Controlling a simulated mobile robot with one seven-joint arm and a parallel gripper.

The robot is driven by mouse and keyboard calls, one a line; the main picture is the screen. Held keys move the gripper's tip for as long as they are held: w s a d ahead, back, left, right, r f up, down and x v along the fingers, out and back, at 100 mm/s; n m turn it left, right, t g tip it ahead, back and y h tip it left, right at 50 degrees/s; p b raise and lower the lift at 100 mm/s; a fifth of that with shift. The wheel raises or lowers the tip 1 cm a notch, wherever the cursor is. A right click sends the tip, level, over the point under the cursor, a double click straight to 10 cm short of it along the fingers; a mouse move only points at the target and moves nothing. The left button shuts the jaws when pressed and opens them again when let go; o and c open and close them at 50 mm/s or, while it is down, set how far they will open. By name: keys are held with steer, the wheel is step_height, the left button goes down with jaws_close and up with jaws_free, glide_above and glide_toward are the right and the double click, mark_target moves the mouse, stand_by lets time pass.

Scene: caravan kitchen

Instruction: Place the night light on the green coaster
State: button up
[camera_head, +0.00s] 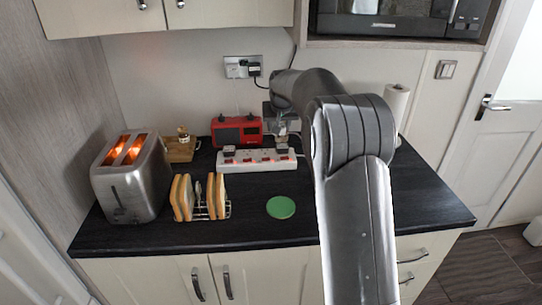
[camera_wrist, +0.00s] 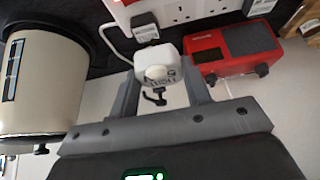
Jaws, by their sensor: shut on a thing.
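The green coaster (camera_head: 281,207) lies flat and bare on the dark worktop, near its front edge. It is not in the wrist view. My gripper (camera_head: 281,132) is at the back of the worktop, behind the power strip and partly hidden by my arm. In the wrist view my gripper (camera_wrist: 161,70) is shut on a small white rounded thing, which looks like the night light (camera_wrist: 157,62). A small dark hook-shaped part shows below it. I cannot tell whether the night light touches anything behind it.
A white power strip (camera_head: 256,160) with plugs stands between gripper and coaster. A red radio (camera_head: 237,131) is beside it. A toast rack (camera_head: 203,197) and lit toaster (camera_head: 130,178) stand left. A cream canister (camera_wrist: 40,85) shows in the wrist view. The worktop around the coaster is clear.

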steer(key=s+d+f, duration=0.1)
steer(key=s+d, duration=0.3)
steer(key=s, duration=0.9)
steer(key=s+d, duration=0.5)
steer(key=s, duration=0.8)
glide_toward(280, 201)
steer(key=shift+w+r, duration=0.25)
steer(key=shift+w, duration=0.8)
steer(key=shift+f, duration=1.95)
steer(key=shift+f, duration=0.1)
steer(key=o, duration=1)
